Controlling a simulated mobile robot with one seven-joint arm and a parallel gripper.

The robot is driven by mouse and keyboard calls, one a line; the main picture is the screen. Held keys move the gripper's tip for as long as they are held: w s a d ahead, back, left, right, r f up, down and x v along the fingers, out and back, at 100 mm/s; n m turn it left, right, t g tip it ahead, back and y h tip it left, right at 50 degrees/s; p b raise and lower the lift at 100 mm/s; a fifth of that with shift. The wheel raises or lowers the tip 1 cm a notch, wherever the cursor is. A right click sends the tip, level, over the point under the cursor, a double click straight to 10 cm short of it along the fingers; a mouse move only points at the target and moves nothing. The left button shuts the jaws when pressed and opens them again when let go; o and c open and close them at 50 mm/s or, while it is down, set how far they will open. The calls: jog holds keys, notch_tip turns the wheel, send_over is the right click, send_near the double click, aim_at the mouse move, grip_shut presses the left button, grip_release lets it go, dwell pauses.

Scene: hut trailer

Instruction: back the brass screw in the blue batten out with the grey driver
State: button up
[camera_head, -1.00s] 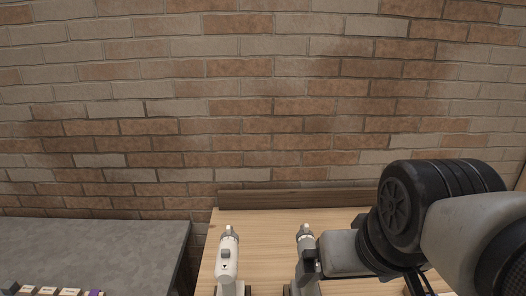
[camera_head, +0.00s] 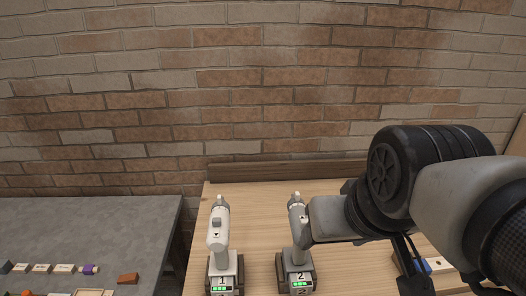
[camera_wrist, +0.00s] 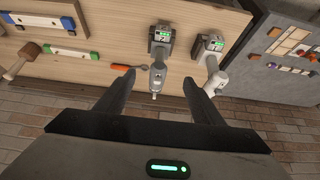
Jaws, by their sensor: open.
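The grey driver (camera_head: 299,222) stands upright in a dock marked 2 on the wooden bench, just left of my arm in the head view. It also shows in the wrist view (camera_wrist: 158,76). My gripper (camera_wrist: 158,78) is open, its two fingers on either side of the grey driver with gaps showing; whether it touches I cannot tell. The blue batten (camera_wrist: 43,15), pale with blue ends, lies at upper left in the wrist view. In the head view a blue end (camera_head: 427,265) shows behind my arm. The brass screw is too small to make out.
A white driver (camera_head: 218,225) stands in dock 1, close beside the grey one. A green-ended batten (camera_wrist: 70,52), a mallet (camera_wrist: 22,60) and an orange-handled tool (camera_wrist: 128,67) are on the bench. A grey table (camera_head: 80,225) with small blocks stands at left.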

jog(key=w+f+t+b, duration=0.1)
jog(key=f+t+b, duration=0.1)
jog(key=f+b, duration=0.3)
jog(key=w+f+t+b, duration=0.1)
jog(key=f+b, duration=0.4)
jog(key=b, duration=0.6)
jog(key=w+f+t+b, duration=0.1)
jog(key=f+t+b, duration=0.2)
jog(key=f+b, duration=0.3)
jog(key=shift+w+b, duration=0.2)
jog(key=shift+b, duration=1)
jog(key=shift+c, duration=1.3)
jog(key=shift+t, duration=0.6)
jog(key=x, duration=0.4)
jog(key=b+x, duration=0.1)
jog(key=x, duration=0.2)
jog(key=b+x, duration=0.1)
jog(key=x, duration=0.3)
jog(key=shift+w+d+f, duration=0.1)
jog(key=shift+w+f, duration=0.05)
jog(key=shift+f, duration=0.25)
jog(key=shift+p+x, duration=0.45)
jog(key=shift+x, duration=2.7)
grip_shut()
jog(key=shift+r, duration=0.2)
